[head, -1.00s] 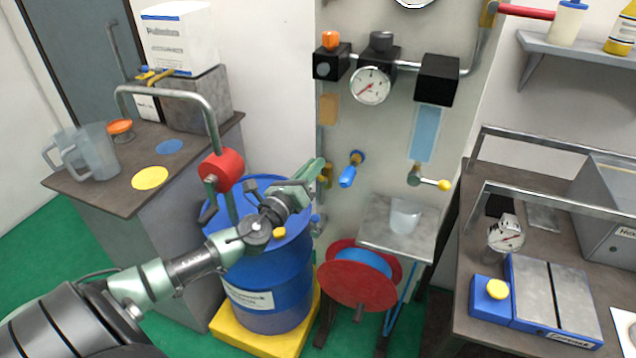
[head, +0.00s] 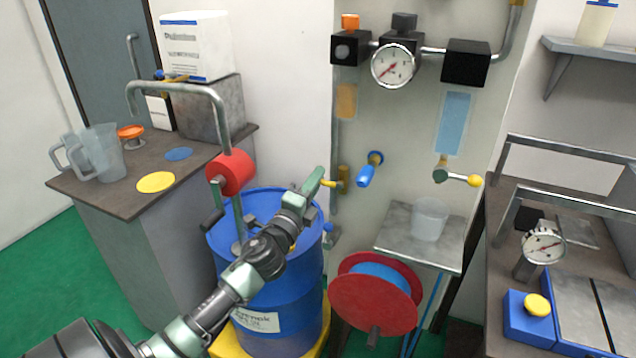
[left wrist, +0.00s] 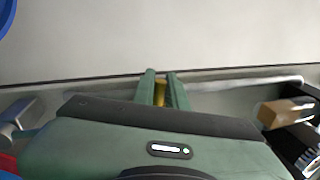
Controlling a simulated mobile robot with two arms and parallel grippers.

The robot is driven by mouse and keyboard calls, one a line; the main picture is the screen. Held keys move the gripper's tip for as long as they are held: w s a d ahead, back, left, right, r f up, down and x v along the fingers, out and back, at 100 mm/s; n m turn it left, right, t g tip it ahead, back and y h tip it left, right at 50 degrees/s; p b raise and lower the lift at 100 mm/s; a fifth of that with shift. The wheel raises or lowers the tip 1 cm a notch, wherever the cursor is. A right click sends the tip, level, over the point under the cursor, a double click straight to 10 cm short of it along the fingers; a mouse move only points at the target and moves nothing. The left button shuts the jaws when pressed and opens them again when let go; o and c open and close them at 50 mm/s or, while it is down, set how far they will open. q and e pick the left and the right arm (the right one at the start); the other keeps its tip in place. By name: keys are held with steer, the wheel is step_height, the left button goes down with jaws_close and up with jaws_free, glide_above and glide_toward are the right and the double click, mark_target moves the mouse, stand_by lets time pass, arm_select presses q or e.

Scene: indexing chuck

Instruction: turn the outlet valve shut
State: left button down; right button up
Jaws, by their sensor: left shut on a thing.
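My left gripper (head: 322,183) is at the left edge of the upright panel. In the left wrist view its two green fingers (left wrist: 163,90) are shut on a small yellow part (left wrist: 160,93), seen between them. In the head view a yellow fitting (head: 343,174) sits on the vertical pipe by the fingertips; the fingers partly hide it. A blue lever (head: 366,175) hangs tilted on the panel just to the right. A green valve with a yellow-tipped lever (head: 458,178) lies further right, lever about level. No label tells which is the outlet valve. My right gripper is not in view.
A red hose reel (head: 372,304) and a small shelf (head: 395,243) with a clear cup (head: 430,218) are below the panel. A pressure gauge (head: 394,66) is above.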

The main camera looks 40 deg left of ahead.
arm_select(q)
steer(key=shift+a+f+n+y+b, duration=0.15)
steer(key=shift+f+n+b, duration=0.1)
steer(key=shift+n, duration=0.4)
steer(key=shift+d+f+n+y+b, duration=0.15)
steer(key=shift+f+n, duration=0.1)
steer(key=shift+n, duration=0.4)
steer(key=shift+a, duration=0.1)
steer(key=c, duration=1.4)
jaws_free()
steer(key=shift+c, duration=0.2)
steer(key=b+v, duration=0.1)
steer(key=v, duration=0.7)
steer(key=shift+w, duration=0.1)
